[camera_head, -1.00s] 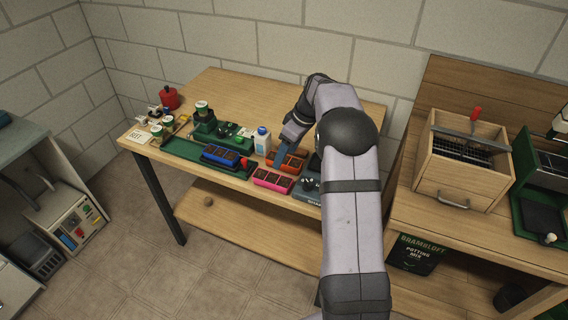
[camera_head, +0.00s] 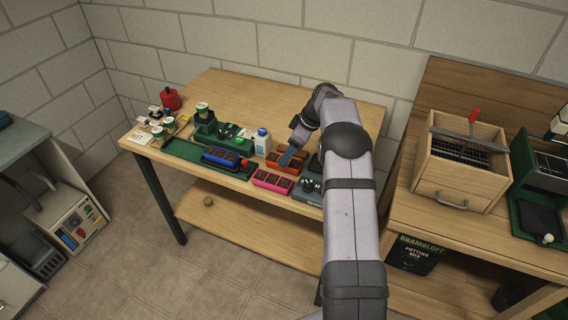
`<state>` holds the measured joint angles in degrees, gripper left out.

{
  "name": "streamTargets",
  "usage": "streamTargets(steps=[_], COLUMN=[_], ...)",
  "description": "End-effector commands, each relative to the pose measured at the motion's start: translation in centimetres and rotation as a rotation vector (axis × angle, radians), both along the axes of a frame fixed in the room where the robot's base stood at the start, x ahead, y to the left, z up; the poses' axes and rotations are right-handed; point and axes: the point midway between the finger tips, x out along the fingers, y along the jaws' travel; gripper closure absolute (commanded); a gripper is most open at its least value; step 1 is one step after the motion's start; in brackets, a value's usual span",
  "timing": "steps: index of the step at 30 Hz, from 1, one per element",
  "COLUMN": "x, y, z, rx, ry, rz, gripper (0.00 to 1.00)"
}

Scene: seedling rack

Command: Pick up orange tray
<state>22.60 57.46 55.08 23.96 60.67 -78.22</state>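The orange tray (camera_head: 272,157) is a small tray with dark cells on the wooden table. It sits behind the pink tray and to the right of the white bottle with a blue cap. My gripper (camera_head: 285,160) is over the orange tray and hides part of it. The fingers look blue-grey and point down at the tray's middle. The view is too small and oblique to tell whether they are open or shut, or whether they touch the tray.
A pink tray (camera_head: 272,181) lies in front, near the table's front edge. A blue tray (camera_head: 221,156) lies on a green mat (camera_head: 181,148) to the left. The white bottle (camera_head: 262,141) stands close by. A grey device (camera_head: 309,190) is at the right. The table's back (camera_head: 237,88) is clear.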

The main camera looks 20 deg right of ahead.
Motion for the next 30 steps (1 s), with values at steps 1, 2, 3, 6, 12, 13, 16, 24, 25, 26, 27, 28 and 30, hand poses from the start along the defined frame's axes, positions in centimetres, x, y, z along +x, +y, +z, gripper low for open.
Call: streamTargets(steps=[1, 2, 3, 6, 12, 13, 16, 24, 25, 26, 27, 28, 30], x=[0.0, 0.0, 0.1, 0.3, 0.9, 0.9, 1.0, 1.0, 1.0, 1.0, 1.0, 1.0, 1.1], y=[0.1, 0.2, 0.3, 0.4, 0.9, 0.9, 1.0, 1.0, 1.0, 1.0, 1.0, 1.0, 1.0], z=[-0.3, -0.5, -1.0, -2.1, -4.1, -4.2, -4.6, -4.6, -4.6, -4.6, -4.6, -4.6, -4.6], rx=[0.002, 0.002, 0.002, 0.001, 0.001, 0.001, 0.000, 0.000, 0.000, 0.000, 0.000, 0.000, 0.000], ry=[0.004, 0.005, 0.005, 0.004, 0.002, 0.002, 0.001, 0.001, 0.001, 0.001, 0.001, 0.001, 0.000], rz=[0.001, 0.001, 0.000, 0.001, 0.001, 0.001, 0.000, 0.000, 0.000, 0.000, 0.000, 0.000, 0.000], gripper=[0.41, 0.41, 0.41, 0.41, 0.41, 0.41, 0.41, 0.55, 0.62, 0.69, 0.79, 0.86, 0.88])
